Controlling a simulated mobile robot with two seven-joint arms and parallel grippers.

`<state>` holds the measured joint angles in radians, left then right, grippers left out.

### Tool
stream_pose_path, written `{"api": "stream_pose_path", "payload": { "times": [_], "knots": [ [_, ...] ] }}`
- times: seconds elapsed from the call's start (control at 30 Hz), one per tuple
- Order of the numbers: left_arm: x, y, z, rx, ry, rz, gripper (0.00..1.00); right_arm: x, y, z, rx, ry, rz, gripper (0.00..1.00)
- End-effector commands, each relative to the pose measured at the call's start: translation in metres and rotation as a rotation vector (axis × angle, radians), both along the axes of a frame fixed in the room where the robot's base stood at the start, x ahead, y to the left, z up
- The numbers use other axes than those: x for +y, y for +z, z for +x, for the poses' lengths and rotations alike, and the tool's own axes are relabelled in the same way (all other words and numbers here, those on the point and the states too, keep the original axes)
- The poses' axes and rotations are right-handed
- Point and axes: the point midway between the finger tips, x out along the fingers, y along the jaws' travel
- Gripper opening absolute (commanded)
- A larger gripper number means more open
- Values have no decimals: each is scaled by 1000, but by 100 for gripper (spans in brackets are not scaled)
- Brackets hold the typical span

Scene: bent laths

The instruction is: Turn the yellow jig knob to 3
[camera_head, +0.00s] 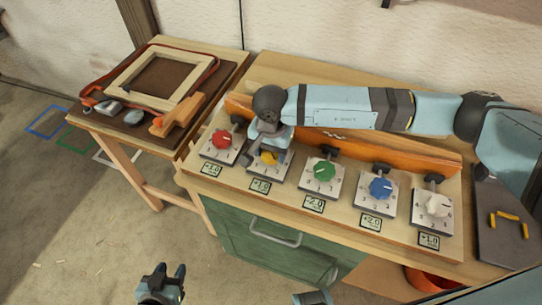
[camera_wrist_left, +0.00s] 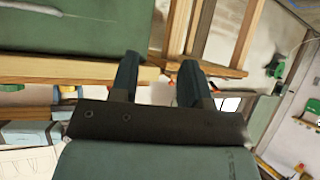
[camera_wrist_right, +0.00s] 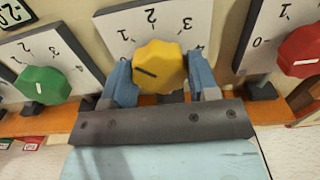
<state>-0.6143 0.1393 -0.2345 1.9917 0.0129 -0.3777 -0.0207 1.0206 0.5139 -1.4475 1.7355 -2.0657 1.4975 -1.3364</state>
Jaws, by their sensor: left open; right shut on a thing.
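The yellow knob (camera_head: 268,157) sits on a white dial plate, second from the left on the jig (camera_head: 410,239). In the right wrist view the yellow knob (camera_wrist_right: 160,62) is between the two fingers of my right gripper (camera_wrist_right: 161,80), which is shut on it. Its dark pointer line points left, a little below the 1. The 2, 3 and 4 show along the top and right; the dial's lower left is hidden by a finger. My left gripper (camera_head: 170,271) is open and empty, low in front of the bench.
A red knob (camera_head: 222,138) is left of the yellow one; green (camera_head: 325,171), blue (camera_head: 380,187) and white (camera_head: 437,206) knobs are right. Small readouts lie before the dials. A side table at left holds a wooden frame (camera_head: 118,71). A green drawer (camera_head: 265,253) is below the bench.

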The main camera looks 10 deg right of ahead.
Motion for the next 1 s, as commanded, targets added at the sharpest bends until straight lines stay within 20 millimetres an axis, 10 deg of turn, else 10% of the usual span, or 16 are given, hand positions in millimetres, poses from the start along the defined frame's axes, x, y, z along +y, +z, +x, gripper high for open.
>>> {"api": "stream_pose_path", "payload": {
  "times": [1.0],
  "knots": [
    [-10,-57,9,46,35,-61,43,0,-2,1,-2,-964,2,31]
  ]
}}
